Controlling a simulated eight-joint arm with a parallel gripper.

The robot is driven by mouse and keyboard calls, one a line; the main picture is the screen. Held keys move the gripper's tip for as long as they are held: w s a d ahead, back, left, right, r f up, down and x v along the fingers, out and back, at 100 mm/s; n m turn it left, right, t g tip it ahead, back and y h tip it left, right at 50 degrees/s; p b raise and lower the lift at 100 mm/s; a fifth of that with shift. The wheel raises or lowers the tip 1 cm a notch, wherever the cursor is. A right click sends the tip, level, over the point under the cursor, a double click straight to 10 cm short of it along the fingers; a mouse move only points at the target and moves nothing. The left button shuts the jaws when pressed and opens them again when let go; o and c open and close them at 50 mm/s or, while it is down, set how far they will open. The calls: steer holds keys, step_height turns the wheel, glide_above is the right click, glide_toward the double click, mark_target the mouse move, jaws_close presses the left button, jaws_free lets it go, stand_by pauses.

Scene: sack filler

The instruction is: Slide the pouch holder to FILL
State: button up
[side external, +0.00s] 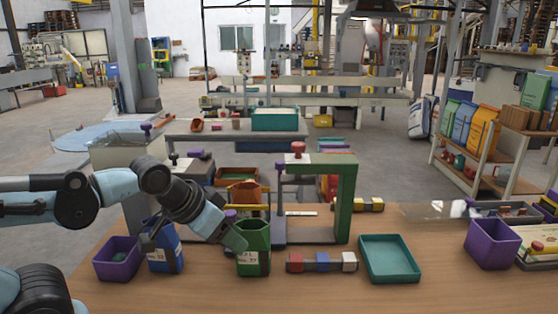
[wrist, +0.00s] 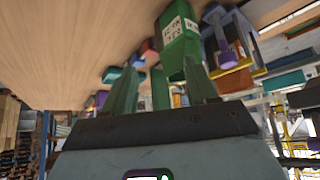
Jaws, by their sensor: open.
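My gripper (side external: 232,236) reaches in from the left, tilted down toward a green pouch (side external: 254,258) that stands upright on the table with a white printed label. In the wrist view my gripper (wrist: 160,82) has its two green fingers apart. The green pouch (wrist: 178,35) shows just past the fingertips, and I cannot tell whether they touch it. A blue pouch (side external: 165,252) stands left of it, partly behind my arm. A green C-shaped frame (side external: 343,205) with a red knob stands behind to the right. I cannot pick out a pouch holder or a FILL mark.
A purple bin (side external: 118,262) stands at the far left and another purple bin (side external: 493,245) at the right. The table between tray and right bin is clear.

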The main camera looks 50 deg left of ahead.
steer(key=w+r+g, duration=0.1)
steer(key=w+r, duration=0.1)
steer(key=w+r+n+g+y, duration=0.1)
steer(key=w+r, duration=0.1)
steer(key=w, duration=0.1)
steer(key=shift+w+r+n, duration=0.15)
steer(key=shift+r+n, duration=0.05)
steer(key=shift+n, duration=0.1)
steer(key=c, duration=0.9)
steer(key=shift+n+g+y, duration=0.7)
steer(key=shift+n+g, duration=0.1)
steer(key=shift+n, duration=0.1)
steer(key=w, duration=0.1)
steer(key=w+r, duration=0.1)
steer(key=w, duration=0.1)
steer(key=w+r, duration=0.1)
steer(key=w, duration=0.1)
steer(key=shift+d, duration=0.2)
jaws_close()
steer(key=w+d+f+n+g+y, duration=0.2)
steer(key=w+n, duration=0.1)
steer(key=w, duration=0.3)
steer(key=w+d+f+n+g+y, duration=0.1)
steer(key=w+d+n+g+y, duration=0.15)
steer(key=w+n, duration=0.2)
steer(key=s+a+f, duration=0.2)
steer(key=a+f, duration=0.6)
steer(key=a, duration=0.1)
steer(key=shift+s+m, duration=0.3)
steer(key=shift+m, duration=0.15)
